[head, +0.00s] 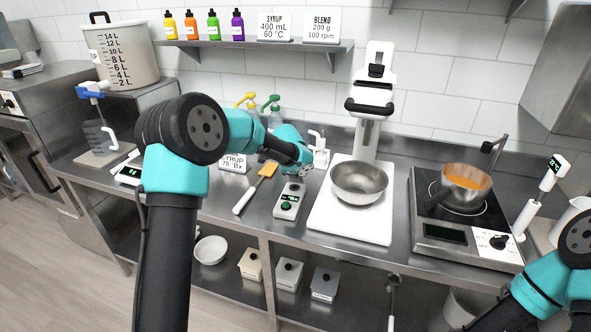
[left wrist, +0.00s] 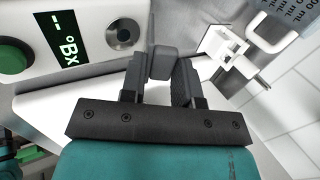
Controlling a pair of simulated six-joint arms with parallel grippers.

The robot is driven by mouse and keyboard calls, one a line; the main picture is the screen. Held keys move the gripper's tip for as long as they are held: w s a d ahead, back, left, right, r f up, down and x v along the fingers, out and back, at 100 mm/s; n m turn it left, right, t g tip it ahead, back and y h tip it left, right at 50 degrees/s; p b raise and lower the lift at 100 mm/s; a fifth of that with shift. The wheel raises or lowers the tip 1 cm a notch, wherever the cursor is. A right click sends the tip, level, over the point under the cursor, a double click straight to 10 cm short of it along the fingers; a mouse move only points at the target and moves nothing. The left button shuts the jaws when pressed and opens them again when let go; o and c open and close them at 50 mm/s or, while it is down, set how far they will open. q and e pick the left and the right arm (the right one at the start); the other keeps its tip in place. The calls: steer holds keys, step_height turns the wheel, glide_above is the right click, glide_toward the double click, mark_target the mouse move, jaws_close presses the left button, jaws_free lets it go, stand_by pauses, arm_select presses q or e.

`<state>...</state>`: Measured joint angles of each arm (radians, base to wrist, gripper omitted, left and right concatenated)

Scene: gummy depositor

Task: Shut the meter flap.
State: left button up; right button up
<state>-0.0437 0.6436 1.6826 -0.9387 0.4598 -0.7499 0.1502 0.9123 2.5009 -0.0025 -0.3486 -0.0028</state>
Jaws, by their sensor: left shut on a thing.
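The meter (head: 289,201) is a small pale box on the steel counter, with a green button and a dark display. In the left wrist view the meter's white face (left wrist: 90,80) shows the °Bx display (left wrist: 65,37) and a round metal well (left wrist: 124,33), which is uncovered. The grey meter flap (left wrist: 163,55) stands open beside the well, between the fingers of my left gripper (left wrist: 160,80). That gripper is shut on the flap. In the head view my left gripper (head: 306,163) is at the meter's far end, and the flap is hard to make out. My right gripper is not in view.
An orange spatula (head: 256,188) lies left of the meter. A hotplate (head: 440,232) holds a pan (head: 466,184).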

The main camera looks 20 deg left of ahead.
arm_select(q)
steer(key=shift+s+f+t, duration=0.1)
steer(key=shift+s+t, duration=0.1)
steer(key=shift+t, duration=0.1)
stand_by(0.4)
steer(key=o, duration=0.8)
steer(key=v, duration=1.7)
steer(key=shift+s+r, duration=0.1)
steer(key=shift+r, duration=0.1)
steer(key=shift+o, duration=0.5)
